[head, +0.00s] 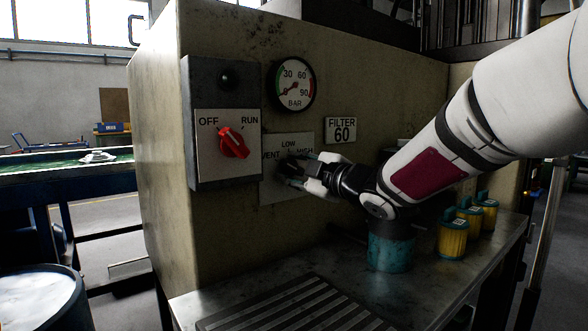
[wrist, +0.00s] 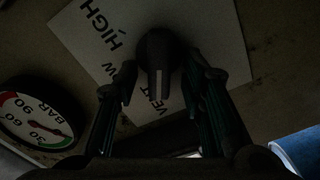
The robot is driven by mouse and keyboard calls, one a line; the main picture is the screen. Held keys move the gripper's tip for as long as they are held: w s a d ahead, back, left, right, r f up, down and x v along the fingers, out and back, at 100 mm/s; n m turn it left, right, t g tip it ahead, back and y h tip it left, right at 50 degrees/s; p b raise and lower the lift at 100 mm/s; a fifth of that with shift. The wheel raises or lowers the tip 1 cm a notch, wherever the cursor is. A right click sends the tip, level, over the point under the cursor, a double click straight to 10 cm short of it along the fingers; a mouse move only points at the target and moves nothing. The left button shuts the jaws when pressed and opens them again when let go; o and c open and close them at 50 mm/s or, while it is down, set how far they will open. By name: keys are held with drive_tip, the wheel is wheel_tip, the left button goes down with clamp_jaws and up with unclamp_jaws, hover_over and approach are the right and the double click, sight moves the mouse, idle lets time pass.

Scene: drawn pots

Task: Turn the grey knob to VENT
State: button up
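The dark grey knob (wrist: 162,50) sits on a pale plate (wrist: 75,30) lettered VENT, LOW and HIGH. In the wrist view its light mark points down the picture, towards the word VENT, but the exact setting is hard to tell. In the head view the plate (head: 270,190) is on the cabinet front and my gripper mostly hides the knob. My gripper (head: 297,168) is at the plate from the right. In the wrist view its fingers (wrist: 160,85) stand apart, one on each side of the knob, with dark gaps; contact cannot be seen.
A red OFF/RUN switch (head: 233,143) is left of the plate. A pressure gauge (head: 295,85) is above, and a FILTER 60 sign (head: 340,130) to the right. Below are a metal bench (head: 430,290), a teal-based container (head: 390,250) and yellow canisters (head: 453,238).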

drive_tip(key=v, duration=1.2)
drive_tip(key=shift+w, duration=0.1)
